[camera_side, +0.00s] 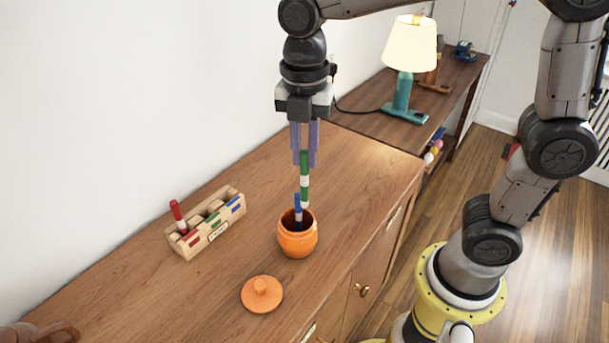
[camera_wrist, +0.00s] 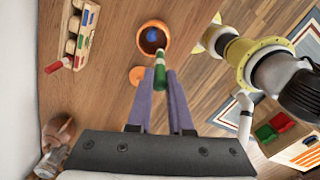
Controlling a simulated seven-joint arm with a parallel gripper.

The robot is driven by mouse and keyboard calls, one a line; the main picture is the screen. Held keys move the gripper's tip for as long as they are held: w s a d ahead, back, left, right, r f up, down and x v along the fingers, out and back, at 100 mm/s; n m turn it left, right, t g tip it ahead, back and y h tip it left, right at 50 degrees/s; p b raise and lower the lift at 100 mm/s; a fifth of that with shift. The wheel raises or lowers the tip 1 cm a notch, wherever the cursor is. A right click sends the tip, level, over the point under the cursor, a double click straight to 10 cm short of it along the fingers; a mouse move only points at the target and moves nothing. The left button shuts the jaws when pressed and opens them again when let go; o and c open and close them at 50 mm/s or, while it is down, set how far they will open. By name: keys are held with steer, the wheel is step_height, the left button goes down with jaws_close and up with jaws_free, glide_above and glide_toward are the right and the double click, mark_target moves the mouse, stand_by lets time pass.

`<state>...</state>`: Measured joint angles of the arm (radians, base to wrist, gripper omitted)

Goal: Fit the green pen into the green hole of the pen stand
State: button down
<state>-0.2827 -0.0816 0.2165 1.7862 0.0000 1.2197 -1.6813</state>
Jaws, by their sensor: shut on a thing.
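My gripper (camera_side: 305,158) is shut on the green pen (camera_side: 304,186), which has a white band and hangs upright just above the orange pot (camera_side: 297,241). In the wrist view the green pen (camera_wrist: 160,75) shows between the purple fingers. A blue pen (camera_side: 298,208) stands in the pot. The wooden pen stand (camera_side: 187,251) is to the left of the pot. It has red, green and blue marks, and a red pen (camera_side: 177,212) stands at its red end. The green-marked hole (camera_side: 213,220) is in the middle and looks empty.
The pot's orange lid (camera_side: 262,294) lies on the cabinet top in front of the pot. A lamp (camera_side: 405,83) stands on a farther table at the back. The white wall runs behind the pen stand. The wooden top between stand and pot is clear.

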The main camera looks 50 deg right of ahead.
step_height(320, 180, up, 5)
steer(key=shift+w+r, duration=0.1)
steer(key=w+a+f, duration=0.1)
steer(key=w+a, duration=0.2)
steer(key=w, duration=0.5)
steer(key=w+a, duration=0.3)
steer(key=w, duration=0.5)
steer(key=w+a+f, duration=0.1)
steer(key=w+f, duration=0.1)
steer(key=f, duration=0.6)
steer(key=w+a+f, duration=0.2)
steer(key=f, duration=0.6)
steer(key=shift+w+f, duration=0.35)
steer(key=shift+f, duration=0.15)
steer(key=c, duration=0.8)
jaws_free()
